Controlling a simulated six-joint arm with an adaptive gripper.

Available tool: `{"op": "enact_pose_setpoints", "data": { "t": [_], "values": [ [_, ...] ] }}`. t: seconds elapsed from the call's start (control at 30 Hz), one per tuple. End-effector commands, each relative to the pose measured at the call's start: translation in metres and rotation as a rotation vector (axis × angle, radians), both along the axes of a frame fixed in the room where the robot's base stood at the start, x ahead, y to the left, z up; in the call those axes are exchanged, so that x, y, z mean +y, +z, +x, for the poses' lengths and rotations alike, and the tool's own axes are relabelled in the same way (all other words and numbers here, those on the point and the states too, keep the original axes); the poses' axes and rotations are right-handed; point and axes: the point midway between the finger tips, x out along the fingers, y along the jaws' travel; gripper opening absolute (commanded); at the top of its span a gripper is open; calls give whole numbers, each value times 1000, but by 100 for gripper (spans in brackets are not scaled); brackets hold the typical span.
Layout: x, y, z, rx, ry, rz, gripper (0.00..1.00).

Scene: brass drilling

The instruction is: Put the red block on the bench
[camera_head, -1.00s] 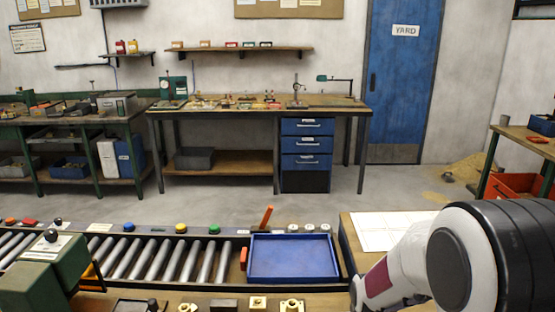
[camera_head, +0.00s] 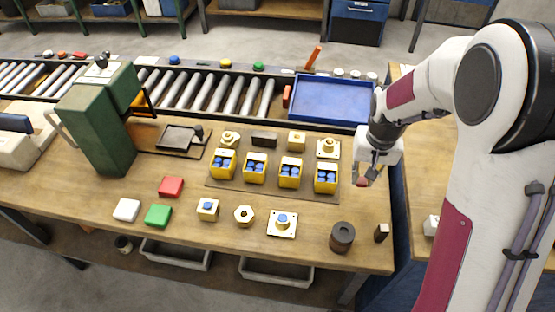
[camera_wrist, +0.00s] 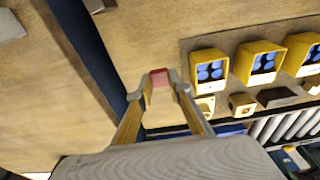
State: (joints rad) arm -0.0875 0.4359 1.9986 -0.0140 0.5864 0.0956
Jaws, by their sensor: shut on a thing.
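My gripper (camera_head: 369,174) is shut on a small red block (camera_wrist: 159,77), which shows between the fingertips in the wrist view. In the head view the block is mostly hidden, with only a bit of red below the fingers. The gripper hangs above the right end of the wooden bench (camera_head: 310,240), right of the yellow boxes. Another red block (camera_head: 171,187) lies on the bench at the left, beside a white block (camera_head: 127,210) and a green block (camera_head: 158,216).
Yellow boxes (camera_head: 254,168) with blue contents stand on a mat near the gripper. A dark cylinder (camera_head: 342,237) stands at the front right. A blue tray (camera_head: 330,101) and roller conveyor (camera_head: 205,92) lie behind. Bare wood lies between the boxes and the front parts.

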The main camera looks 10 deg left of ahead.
Motion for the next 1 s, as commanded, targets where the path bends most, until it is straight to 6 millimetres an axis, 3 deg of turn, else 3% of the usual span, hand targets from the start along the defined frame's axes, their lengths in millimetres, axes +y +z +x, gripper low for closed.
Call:
{"op": "enact_pose_setpoints", "data": {
  "t": [0.5,0.73,1.0],
  "values": [
    [77,25,68,-5,4,-1,0],
    [106,34,85,-5,0,-2,0],
    [118,39,91,-6,-2,-3,0]
  ]
}}
